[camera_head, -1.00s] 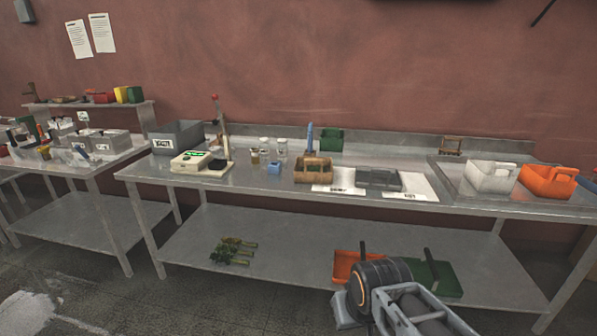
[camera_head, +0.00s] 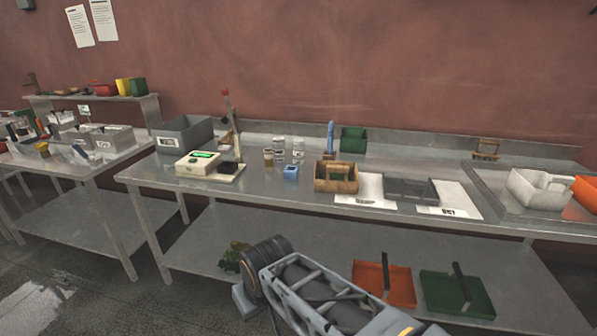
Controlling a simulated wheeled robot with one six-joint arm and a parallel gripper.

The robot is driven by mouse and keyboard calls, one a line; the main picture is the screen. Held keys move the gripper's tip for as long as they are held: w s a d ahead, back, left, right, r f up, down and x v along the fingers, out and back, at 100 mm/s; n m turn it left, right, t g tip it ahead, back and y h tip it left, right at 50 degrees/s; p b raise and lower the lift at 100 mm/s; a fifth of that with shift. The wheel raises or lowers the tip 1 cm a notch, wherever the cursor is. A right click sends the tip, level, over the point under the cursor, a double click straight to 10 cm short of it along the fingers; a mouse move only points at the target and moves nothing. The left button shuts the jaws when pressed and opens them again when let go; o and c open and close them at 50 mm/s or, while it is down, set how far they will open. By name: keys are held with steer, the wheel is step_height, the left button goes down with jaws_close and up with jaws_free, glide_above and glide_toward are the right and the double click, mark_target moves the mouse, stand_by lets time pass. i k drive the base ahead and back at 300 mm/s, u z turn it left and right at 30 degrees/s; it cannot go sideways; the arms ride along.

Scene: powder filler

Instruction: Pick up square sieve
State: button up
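Part of my arm shows at the bottom centre, in front of the lower shelf and below the tabletop. My gripper is not in view.
The long steel table (camera_head: 262,205) holds a scale (camera_head: 198,165), jars (camera_head: 298,150), a blue cup (camera_head: 291,172), a grey tray (camera_head: 410,190) on white sheets and a white bin (camera_head: 536,192).

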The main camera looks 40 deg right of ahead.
mark_target(335, 177)
steer(key=i, duration=0.95)
steer(key=z, duration=1.1)
steer(key=i, duration=0.75)
steer(key=z, duration=0.75)
